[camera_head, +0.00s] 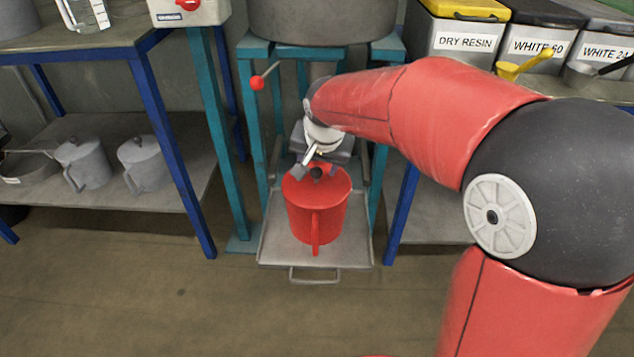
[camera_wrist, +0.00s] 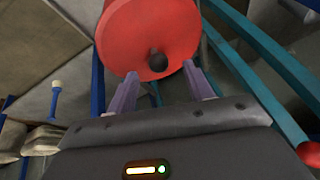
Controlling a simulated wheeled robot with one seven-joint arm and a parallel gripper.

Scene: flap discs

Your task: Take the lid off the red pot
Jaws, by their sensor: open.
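The red pot (camera_head: 318,215) stands upright on a grey tray, its handle facing the front. Its red lid (camera_wrist: 135,38) is on top and has a dark round knob (camera_wrist: 157,61). My gripper (camera_head: 314,171) is at the lid, at the end of the red arm reaching in from the right. In the wrist view the two fingers (camera_wrist: 160,78) are apart, with the knob between or just beyond their tips. I cannot tell whether either finger touches the knob. The gripper partly hides the back of the lid in the head view.
The grey tray (camera_head: 275,240) sits within a teal stand (camera_head: 247,120) under a large grey vessel (camera_head: 320,20). A lever with a red ball (camera_head: 257,82) sticks out at left. Blue-legged tables flank the stand; grey pots (camera_head: 145,163) are on the left lower shelf. Labelled bins (camera_head: 465,40) stand at right.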

